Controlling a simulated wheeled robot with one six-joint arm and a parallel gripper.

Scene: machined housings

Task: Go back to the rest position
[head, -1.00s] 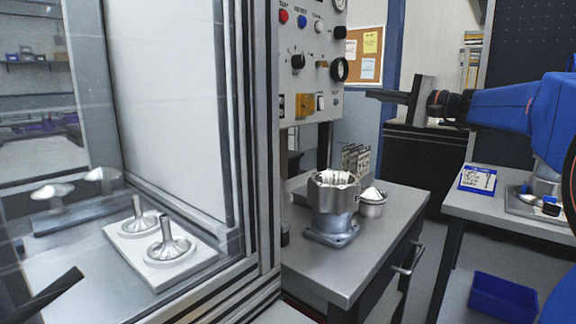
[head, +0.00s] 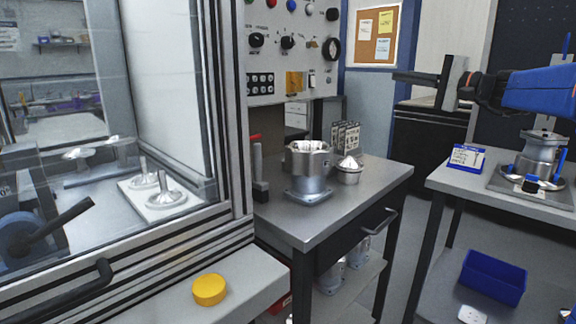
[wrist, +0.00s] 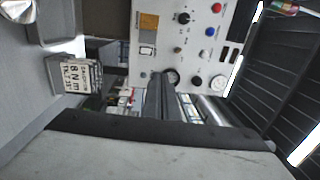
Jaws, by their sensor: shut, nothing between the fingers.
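My gripper (head: 400,77) shows at the upper right of the head view, at the end of my blue arm. Its dark fingers are together, empty, and point left. It is held in the air, clear of the benches, in front of the dark cabinet and blue post. In the wrist view its dark fingers (wrist: 163,98) stand close together with nothing between them, before the control panel (wrist: 190,45).
A machined housing (head: 308,172) and a domed silver part (head: 349,171) stand on the middle bench. A glazed cabinet holds mushroom-shaped parts (head: 166,198) at left. The right bench carries another housing (head: 540,158). A blue bin (head: 493,278) sits below.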

